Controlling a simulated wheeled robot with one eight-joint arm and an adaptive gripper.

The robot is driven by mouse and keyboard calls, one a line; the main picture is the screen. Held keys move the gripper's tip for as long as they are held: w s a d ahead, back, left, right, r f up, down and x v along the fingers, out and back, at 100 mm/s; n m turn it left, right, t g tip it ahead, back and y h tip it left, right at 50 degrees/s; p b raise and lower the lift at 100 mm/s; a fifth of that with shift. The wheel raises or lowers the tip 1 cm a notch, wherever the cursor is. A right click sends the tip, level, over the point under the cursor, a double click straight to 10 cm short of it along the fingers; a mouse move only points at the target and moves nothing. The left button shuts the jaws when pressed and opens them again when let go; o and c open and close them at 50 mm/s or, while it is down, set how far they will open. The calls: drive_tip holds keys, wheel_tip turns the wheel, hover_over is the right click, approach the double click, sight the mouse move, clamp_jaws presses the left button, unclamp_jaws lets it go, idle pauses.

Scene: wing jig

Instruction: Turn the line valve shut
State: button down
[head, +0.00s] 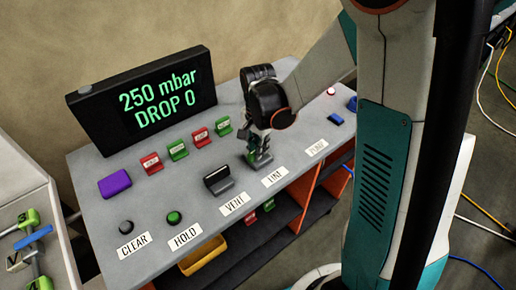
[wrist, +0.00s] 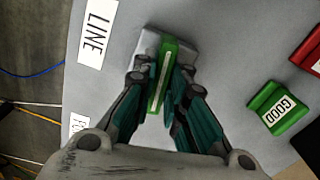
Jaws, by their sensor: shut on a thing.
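The line valve shows in the wrist view as a green handle (wrist: 166,58) with a pale stripe, on a light grey base. My gripper (wrist: 160,80) has its fingers on both sides of the handle and is shut on it. In the head view my gripper (head: 258,156) reaches down to the grey panel behind the LINE label (head: 274,177), and its fingers hide most of the valve. The LINE label also shows in the wrist view (wrist: 97,31). The handle's long side runs nearly along the fingers in the wrist view.
The vent valve (head: 217,180) stands left of my gripper. A display (head: 145,100) reading "250 mbar DROP 0" stands at the back. Red and green tags, a purple block (head: 115,185), CLEAR (head: 126,227) and HOLD (head: 174,217) buttons sit on the panel. A blue part (head: 336,119) is at right.

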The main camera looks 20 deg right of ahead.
drive_tip(key=shift+m, duration=1.1)
drive_tip(key=c, duration=1.6)
unclamp_jaws()
drive_tip(key=shift+r, duration=0.1)
wheel_tip(320, 180, up, 12)
drive_tip(key=s+r+n+t, duration=0.2)
drive_tip(key=s+n+t, duration=0.1)
drive_tip(key=s+n, duration=0.4)
drive_tip(key=s+r+n+t, duration=0.3)
drive_tip(key=s+n+t, duration=0.1)
drive_tip(key=s+n, duration=0.3)
drive_tip(key=shift+s+r, duration=0.25)
drive_tip(key=shift+s, duration=0.35)
